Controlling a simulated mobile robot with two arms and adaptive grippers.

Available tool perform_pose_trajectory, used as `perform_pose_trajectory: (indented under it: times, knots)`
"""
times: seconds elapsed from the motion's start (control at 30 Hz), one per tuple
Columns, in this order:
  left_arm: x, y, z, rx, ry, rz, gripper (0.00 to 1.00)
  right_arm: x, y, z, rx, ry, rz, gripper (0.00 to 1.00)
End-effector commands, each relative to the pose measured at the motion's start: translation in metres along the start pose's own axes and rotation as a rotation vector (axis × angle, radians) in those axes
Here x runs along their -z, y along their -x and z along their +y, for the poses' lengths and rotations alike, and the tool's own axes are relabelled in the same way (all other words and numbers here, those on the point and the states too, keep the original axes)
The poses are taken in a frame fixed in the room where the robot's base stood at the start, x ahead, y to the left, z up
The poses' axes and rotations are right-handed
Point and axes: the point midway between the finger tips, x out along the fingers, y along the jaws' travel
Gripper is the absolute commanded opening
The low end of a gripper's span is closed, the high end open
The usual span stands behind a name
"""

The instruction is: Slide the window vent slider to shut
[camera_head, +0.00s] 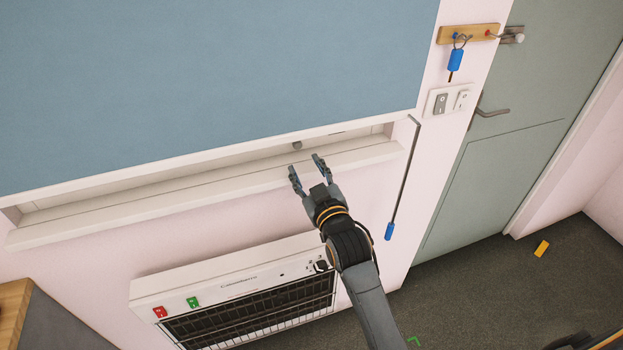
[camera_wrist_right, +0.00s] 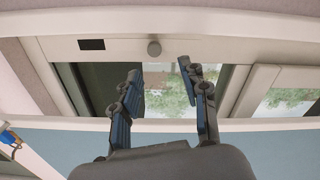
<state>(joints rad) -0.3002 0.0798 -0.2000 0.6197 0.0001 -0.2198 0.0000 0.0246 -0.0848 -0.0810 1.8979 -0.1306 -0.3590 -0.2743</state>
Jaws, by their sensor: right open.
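The vent slider's round grey knob (camera_head: 297,145) shows on the pale window frame, just under the lower edge of the blue blind. In the right wrist view the knob (camera_wrist_right: 154,48) sits on a pale bar, with a dark rectangular slot (camera_wrist_right: 91,44) to its left. My right gripper (camera_head: 306,168) is open and empty, in front of the sill and just below the knob in the head view. In the right wrist view its two fingers (camera_wrist_right: 160,72) point toward the knob, apart from each other, with no contact visible. My left gripper is out of view.
The blue blind (camera_head: 210,75) hangs close above the knob, and the white sill (camera_head: 120,209) runs below. A heater (camera_head: 215,277) is lower on the wall. A rod with a blue end (camera_head: 390,231), switches (camera_head: 440,103) and a door (camera_head: 510,150) are to the right.

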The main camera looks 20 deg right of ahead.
Motion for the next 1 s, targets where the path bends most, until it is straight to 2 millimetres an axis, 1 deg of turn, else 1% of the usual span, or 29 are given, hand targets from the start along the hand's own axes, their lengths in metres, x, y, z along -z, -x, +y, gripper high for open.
perform_pose_trajectory:
  times: [0.03, 0.1, 0.27, 0.4, 0.8, 0.87, 0.9, 0.97, 1.0]
  knots:
    - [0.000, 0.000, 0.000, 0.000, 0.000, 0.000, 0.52, 0.000, 0.010, -0.001, 0.001, 0.000, -0.001, 0.44]
    - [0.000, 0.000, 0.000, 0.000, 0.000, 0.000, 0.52, 0.000, 0.021, -0.001, 0.001, 0.000, -0.001, 0.44]
    - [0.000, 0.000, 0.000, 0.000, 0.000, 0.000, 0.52, 0.000, 0.035, -0.001, 0.001, 0.000, 0.000, 0.44]
    - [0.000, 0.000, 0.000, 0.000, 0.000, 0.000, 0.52, 0.001, 0.038, -0.001, 0.001, 0.000, 0.001, 0.44]
    - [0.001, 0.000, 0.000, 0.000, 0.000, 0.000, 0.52, 0.000, 0.038, -0.002, 0.002, 0.001, -0.001, 0.44]
    - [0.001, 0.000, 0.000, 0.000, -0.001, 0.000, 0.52, -0.006, 0.037, -0.004, 0.007, 0.000, -0.010, 0.44]
    - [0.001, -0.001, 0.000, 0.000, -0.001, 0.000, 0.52, -0.014, 0.037, -0.008, 0.014, -0.002, -0.024, 0.44]
    - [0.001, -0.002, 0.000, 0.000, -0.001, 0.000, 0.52, -0.034, 0.036, -0.017, 0.033, -0.005, -0.059, 0.44]
    - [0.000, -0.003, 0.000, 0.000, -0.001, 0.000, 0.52, -0.054, 0.036, -0.026, 0.050, -0.009, -0.092, 0.44]
